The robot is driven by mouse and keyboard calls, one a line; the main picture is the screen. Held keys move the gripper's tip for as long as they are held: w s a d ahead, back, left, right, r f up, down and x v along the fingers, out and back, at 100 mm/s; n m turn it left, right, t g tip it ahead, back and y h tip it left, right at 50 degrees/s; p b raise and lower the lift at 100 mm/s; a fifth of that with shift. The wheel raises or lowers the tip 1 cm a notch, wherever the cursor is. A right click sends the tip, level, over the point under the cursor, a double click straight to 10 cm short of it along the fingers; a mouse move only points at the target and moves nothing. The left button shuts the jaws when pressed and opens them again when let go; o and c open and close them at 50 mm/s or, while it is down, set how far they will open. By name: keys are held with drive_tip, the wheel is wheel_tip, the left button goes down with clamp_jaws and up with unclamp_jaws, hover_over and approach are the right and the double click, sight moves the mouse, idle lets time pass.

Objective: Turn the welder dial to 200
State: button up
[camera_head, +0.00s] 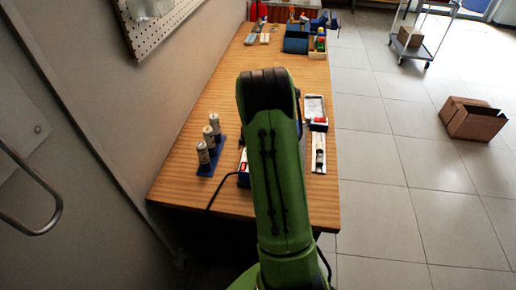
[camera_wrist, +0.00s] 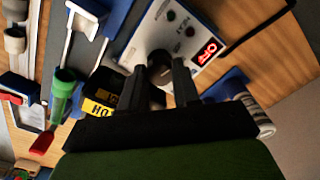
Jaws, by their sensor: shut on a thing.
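The welder's pale front panel (camera_wrist: 200,25) shows in the wrist view, with a lit red display (camera_wrist: 207,52) whose reading I cannot make out surely. A dark round dial (camera_wrist: 160,57) sits on the panel between the fingertips. My gripper (camera_wrist: 158,70) is shut on this dial, with one dark finger on each side. The fingers hide part of the dial, and I see no pointer mark. In the head view my green arm covers the gripper and most of the welder; only a bit of the welder (camera_head: 243,168) shows at the arm's left.
A blue rack with white cans (camera_head: 203,154) stands left of my arm on the wooden bench (camera_head: 185,120). A white tray (camera_head: 319,150) lies to the right. A green-handled tool (camera_wrist: 62,92) and a yellow-labelled black thing (camera_wrist: 97,108) are close left of the fingers. A cable (camera_head: 222,188) crosses the bench.

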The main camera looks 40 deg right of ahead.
drive_tip(key=o, duration=1)
drive_tip(key=shift+o, duration=0.2)
drive_tip(key=shift+r, duration=0.1)
wheel_tip(320, 180, up, 16)
drive_tip(key=p, duration=0.1)
drive_tip(key=shift+p, duration=0.4)
drive_tip(key=shift+a, duration=0.1)
